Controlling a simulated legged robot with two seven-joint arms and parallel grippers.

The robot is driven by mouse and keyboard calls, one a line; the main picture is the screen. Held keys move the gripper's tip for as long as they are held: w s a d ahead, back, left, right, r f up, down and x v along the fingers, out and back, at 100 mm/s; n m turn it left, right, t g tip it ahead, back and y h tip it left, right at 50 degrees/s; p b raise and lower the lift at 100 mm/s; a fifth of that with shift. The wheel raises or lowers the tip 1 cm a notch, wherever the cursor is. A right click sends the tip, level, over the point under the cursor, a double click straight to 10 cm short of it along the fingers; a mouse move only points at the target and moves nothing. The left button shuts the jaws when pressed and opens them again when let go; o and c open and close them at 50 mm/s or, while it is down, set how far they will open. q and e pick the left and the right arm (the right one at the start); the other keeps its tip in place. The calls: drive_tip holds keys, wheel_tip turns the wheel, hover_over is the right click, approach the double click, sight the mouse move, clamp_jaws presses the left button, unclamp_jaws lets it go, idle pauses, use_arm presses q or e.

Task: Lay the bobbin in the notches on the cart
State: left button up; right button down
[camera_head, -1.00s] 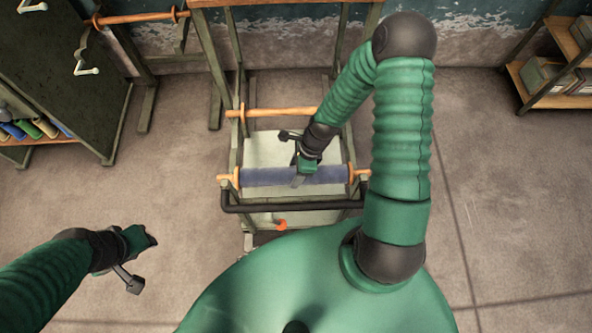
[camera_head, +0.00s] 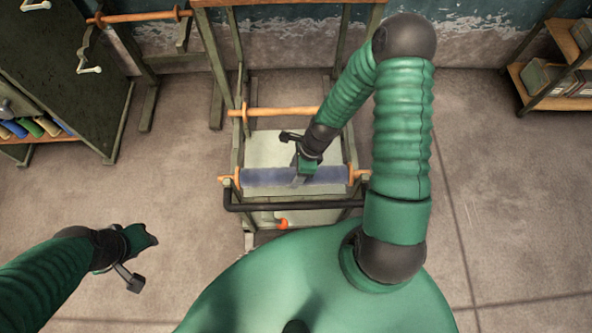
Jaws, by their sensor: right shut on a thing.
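The bobbin (camera_head: 262,177) is a blue-grey roll with orange wooden ends, lying crosswise over the near part of the cart. The cart has green-grey posts, a pale shelf (camera_head: 282,148) and a black push bar (camera_head: 290,207) just in front of the bobbin. My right gripper (camera_head: 301,178) is shut on the middle of the roll from above. The bobbin's ends are at the cart's side rails; I cannot tell whether they rest in the notches. My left gripper (camera_head: 150,239) is apart from it over the floor at the left; its jaws are unclear.
Another wooden rod (camera_head: 270,112) lies across the frame behind the bobbin. A dark green cabinet (camera_head: 60,80) stands at the left, with coloured rolls (camera_head: 35,128) at its side. A shelf rack (camera_head: 552,75) stands at the far right. The floor on both sides is clear.

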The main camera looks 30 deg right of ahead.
drive_tip(key=shift+d, duration=0.1)
drive_tip(key=shift+f, duration=0.2)
drive_tip(key=shift+f+b, duration=0.9)
drive_tip(key=shift+f, duration=0.3)
drive_tip(key=shift+f, duration=0.1)
drive_tip(key=shift+f, duration=0.4)
drive_tip(key=shift+d, duration=0.1)
drive_tip(key=shift+f, duration=0.1)
idle(0.5)
drive_tip(key=shift+c, duration=1.9)
unclamp_jaws()
